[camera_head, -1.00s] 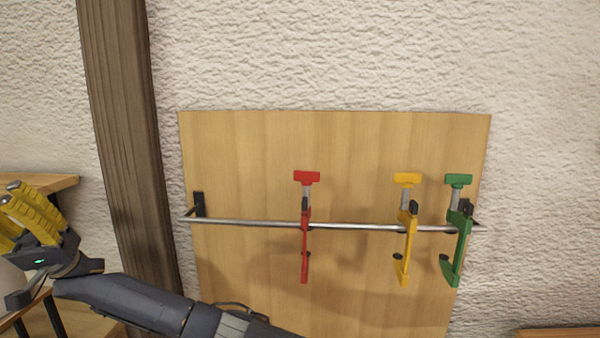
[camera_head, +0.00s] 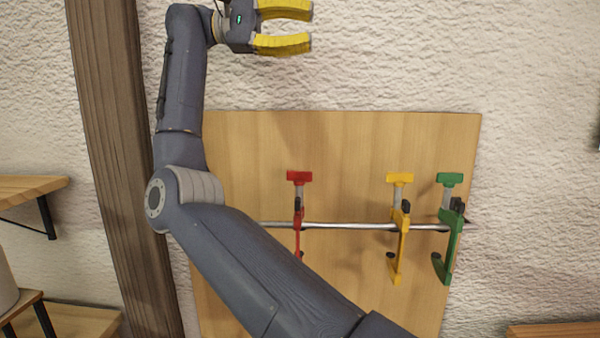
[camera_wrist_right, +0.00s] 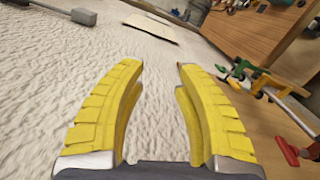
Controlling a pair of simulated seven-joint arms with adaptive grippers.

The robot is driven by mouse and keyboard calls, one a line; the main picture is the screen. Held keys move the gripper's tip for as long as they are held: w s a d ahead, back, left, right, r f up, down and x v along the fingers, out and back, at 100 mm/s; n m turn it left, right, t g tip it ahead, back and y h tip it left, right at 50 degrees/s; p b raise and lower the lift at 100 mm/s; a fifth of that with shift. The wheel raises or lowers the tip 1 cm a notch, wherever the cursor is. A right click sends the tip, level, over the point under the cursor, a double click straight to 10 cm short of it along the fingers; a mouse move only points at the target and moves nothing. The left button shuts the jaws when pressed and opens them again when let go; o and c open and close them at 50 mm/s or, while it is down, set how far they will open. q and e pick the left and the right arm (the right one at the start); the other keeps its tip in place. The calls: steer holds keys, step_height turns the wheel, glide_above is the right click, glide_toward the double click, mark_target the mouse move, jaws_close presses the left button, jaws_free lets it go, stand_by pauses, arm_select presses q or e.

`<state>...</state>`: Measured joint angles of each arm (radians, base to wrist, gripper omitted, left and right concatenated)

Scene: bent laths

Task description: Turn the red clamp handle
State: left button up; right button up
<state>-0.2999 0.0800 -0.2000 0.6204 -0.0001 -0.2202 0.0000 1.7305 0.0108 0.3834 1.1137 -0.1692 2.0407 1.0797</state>
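The red clamp hangs upright on a metal rail (camera_head: 345,225), with its red T-shaped handle (camera_head: 299,177) at the top. My right forearm hides the clamp's lower end in the head view. My right gripper (camera_head: 311,27) is open and empty, above the board and well above the handle, with its yellow fingers pointing right. In the right wrist view the gripper (camera_wrist_right: 159,65) is open over bare wall. The red clamp (camera_wrist_right: 286,151) shows there at the lower right edge, apart from the fingers. My left gripper is not in view.
A yellow clamp (camera_head: 398,240) and a green clamp (camera_head: 453,240) hang on the same rail to the right. The wooden board (camera_head: 350,140) is behind them. A dark wooden post (camera_head: 110,150) and a shelf (camera_head: 30,188) are at the left. The wall above the clamps is clear.

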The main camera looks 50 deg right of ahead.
steer(key=s+d+f+n+t+y, duration=0.2)
steer(key=s+d+f+n+t, duration=0.15)
steer(key=d, duration=0.35)
steer(key=n+t+y, duration=0.8)
steer(key=n+t, duration=0.2)
steer(key=t, duration=0.1)
glide_toward(299, 171)
step_height(299, 171, down, 10)
steer(key=shift+w+d+f, duration=0.1)
steer(key=shift+d, duration=0.05)
steer(key=shift+c, duration=0.4)
jaws_close()
